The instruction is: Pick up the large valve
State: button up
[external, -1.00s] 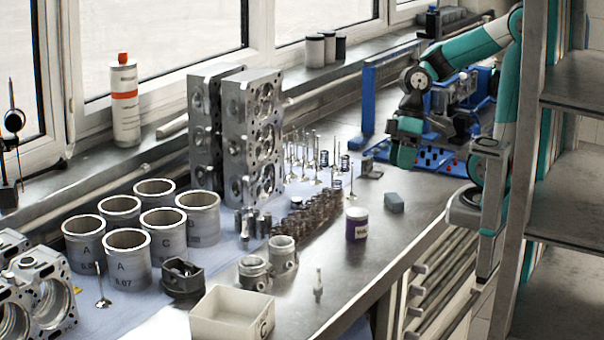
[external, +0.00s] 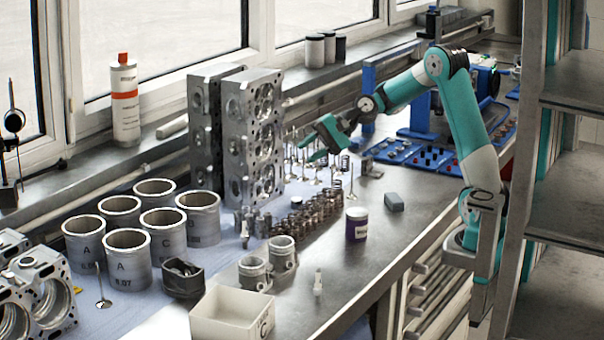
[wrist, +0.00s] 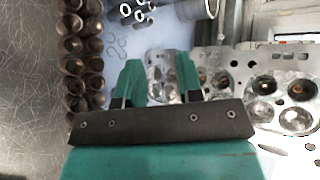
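Several thin-stemmed valves (external: 292,158) stand in a group beside the cylinder heads in the external view. One taller valve (external: 351,181) stands apart, right of the springs, and another valve (external: 101,289) stands at the front left by the cylinder liners. I cannot tell which one is the large valve. My gripper (external: 316,146) is over the far part of the valve group, beside the cylinder heads. In the wrist view its two green fingers (wrist: 157,85) are apart with nothing held between them. No valve shows clearly in the wrist view.
Cylinder heads (external: 254,135) stand tall just left of my gripper. Valve springs (external: 315,213) line the bench in front of it. A purple-labelled jar (external: 356,224) and a grey block (external: 394,202) stand to the right. An open white bin (external: 232,318) is at the front.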

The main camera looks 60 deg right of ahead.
jog(key=w+d+f+m+t+b, duration=0.25)
jog(key=w+d+f+m, duration=0.25)
jog(key=d, duration=0.4)
jog(key=m+t+b, duration=0.3)
jog(key=m+t, duration=0.1)
jog(key=m, duration=0.3)
send_over(316, 178)
jog(key=s+a, duration=0.3)
jog(key=s, duration=0.2)
notch_tip(316, 178, down, 4)
jog(key=r, duration=0.1)
jog(key=d+f+m, duration=0.2)
jog(key=d+f+m+t, duration=0.1)
jog(key=d+f+m, duration=0.1)
jog(key=s+d+f+m+t+b, duration=0.1)
jog(key=d+f+m, duration=0.1)
jog(key=d+m, duration=0.1)
jog(key=shift+s+f+h, duration=0.1)
jog(key=shift+f+h, duration=0.25)
jog(key=shift+h, duration=0.05)
jog(key=x, duration=0.7)
jog(key=shift+r, duration=0.15)
grip_shut()
